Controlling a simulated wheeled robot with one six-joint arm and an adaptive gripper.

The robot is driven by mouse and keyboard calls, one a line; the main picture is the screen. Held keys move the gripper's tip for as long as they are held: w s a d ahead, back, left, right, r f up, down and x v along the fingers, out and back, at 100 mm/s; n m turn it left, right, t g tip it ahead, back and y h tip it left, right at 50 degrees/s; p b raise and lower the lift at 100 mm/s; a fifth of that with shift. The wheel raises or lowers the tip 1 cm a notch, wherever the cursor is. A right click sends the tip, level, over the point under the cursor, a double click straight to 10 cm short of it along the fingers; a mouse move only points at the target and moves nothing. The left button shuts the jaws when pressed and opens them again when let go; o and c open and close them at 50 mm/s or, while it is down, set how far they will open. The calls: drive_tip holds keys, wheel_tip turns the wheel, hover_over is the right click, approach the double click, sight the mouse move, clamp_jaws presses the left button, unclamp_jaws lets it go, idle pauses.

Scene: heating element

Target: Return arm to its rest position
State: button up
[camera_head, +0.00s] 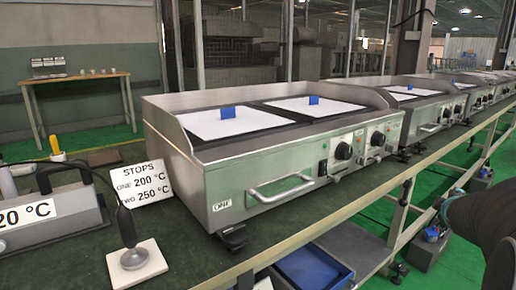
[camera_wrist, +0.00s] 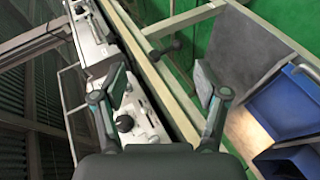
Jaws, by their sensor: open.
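My gripper (camera_wrist: 160,90) is open and empty in the wrist view, its two fingers spread wide with nothing between them. Beyond the fingers, the heating unit's front with a black knob (camera_wrist: 125,123) and the table's edge show. In the head view the steel heating unit (camera_head: 250,172) stands on the green-topped table, with white plates and blue blocks on top. Part of my arm shows at the lower right of the head view, apart from the unit. The fingertips cannot be made out clearly there.
A sign reading STOPS (camera_head: 141,184) and a black-handled tool on a white pad (camera_head: 137,262) stand left of the unit. More units (camera_head: 425,105) line the table to the right. A blue bin (camera_head: 312,268) sits below the table edge.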

drive_tip(key=s+a+f+m+g+y+p, duration=0.25)
drive_tip(key=s+a+m, duration=0.25)
drive_tip(key=s+a, duration=0.3)
drive_tip(key=s+a+f+m+g+y+p, duration=0.1)
drive_tip(key=s+a+m+g, duration=0.2)
drive_tip(key=s+a+m, duration=0.6)
drive_tip(key=s+a+r+n+y+p, duration=0.2)
drive_tip(key=s+a+r, duration=0.1)
drive_tip(key=a, duration=0.6)
drive_tip(key=s+a+r+n+y+p, duration=0.2)
drive_tip(key=a+r+n+p, duration=0.1)
drive_tip(key=a, duration=0.7)
drive_tip(key=shift+s+r+t, duration=0.35)
drive_tip(key=shift+s+r, duration=0.05)
drive_tip(key=shift+r, duration=0.05)
